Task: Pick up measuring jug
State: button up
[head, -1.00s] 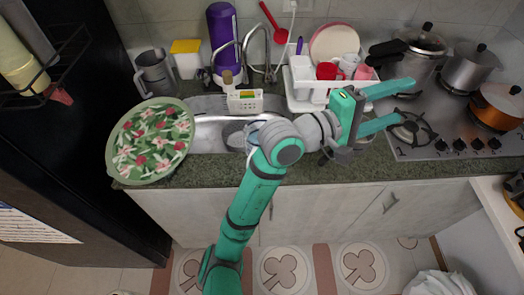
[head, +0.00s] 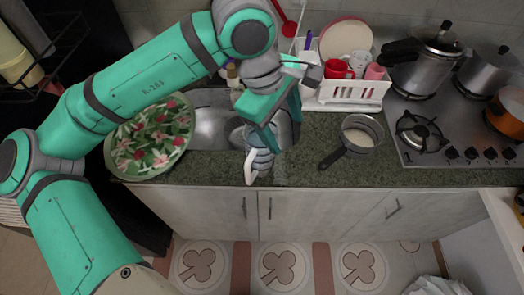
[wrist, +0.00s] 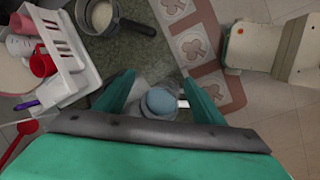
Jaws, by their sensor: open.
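A grey handled jug, which looks like the measuring jug, stood at the back left a second ago; my arm now covers that spot. My gripper (head: 272,122) points down over the front edge of the sink, open.
A saucepan (head: 361,136) stands on the counter right of my gripper. Behind it is a white dish rack (head: 345,95) with cups and plates. A floral plate (head: 149,140) lies left of the sink (head: 212,130). The hob (head: 440,150) is at right. The counter beside the saucepan is clear.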

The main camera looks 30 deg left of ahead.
aim_at(250, 157)
jog(key=s+a+n+g, duration=0.1)
jog(key=s+a, duration=0.1)
jog(key=s+a+n+y, duration=0.1)
jog(key=a, duration=0.1)
jog(key=s+a+g+y, duration=0.1)
jog(key=s, duration=0.1)
jog(key=shift+s+a+r+n+g, duration=0.15)
jog(key=shift+s+a+n+g, duration=0.15)
jog(key=shift+s+a+n, duration=0.1)
jog(key=f, duration=1)
jog(key=shift+w+f, duration=0.15)
jog(key=shift+w, duration=0.15)
jog(key=c, duration=1.5)
grip_shut()
jog(key=shift+r, duration=0.2)
